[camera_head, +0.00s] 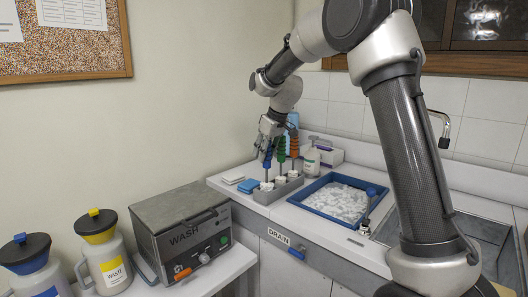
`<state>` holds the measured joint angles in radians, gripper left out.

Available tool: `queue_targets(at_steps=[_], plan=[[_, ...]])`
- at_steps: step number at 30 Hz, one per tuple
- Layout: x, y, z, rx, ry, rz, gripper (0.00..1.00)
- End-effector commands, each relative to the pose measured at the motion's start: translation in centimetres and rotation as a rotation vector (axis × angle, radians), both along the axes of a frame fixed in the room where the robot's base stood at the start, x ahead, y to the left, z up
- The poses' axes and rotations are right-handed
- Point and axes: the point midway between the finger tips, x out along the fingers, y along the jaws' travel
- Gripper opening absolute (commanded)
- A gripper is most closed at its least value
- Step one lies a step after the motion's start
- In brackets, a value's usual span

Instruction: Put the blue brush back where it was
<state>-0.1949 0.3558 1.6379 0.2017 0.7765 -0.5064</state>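The blue brush (267,161) is upright at the front left slot of the grey rack (263,198), its lower end at a white cup-like piece. I cannot tell whether it is fully seated. A green brush (281,152) and an orange brush (293,146) stand behind it in the same rack. My gripper (266,150) points down at the top of the blue brush, with its fingers close around or beside the handle. The fingers are too small and overlapped to tell whether they grip it.
A blue-rimmed tray (320,214) of pale crumpled material lies right of the rack; a sink (490,240) is farther right. The WASH machine (182,232) and two canisters (103,255) stand at left.

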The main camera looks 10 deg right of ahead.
Motion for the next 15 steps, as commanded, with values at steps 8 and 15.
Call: queue_targets(at_steps=[8,15], plan=[[0.0,0.0,0.0,0.0,0.0,0.0,0.4],[-0.5,-0.4,2.0,0.0,-0.004,-0.001,0.4]])
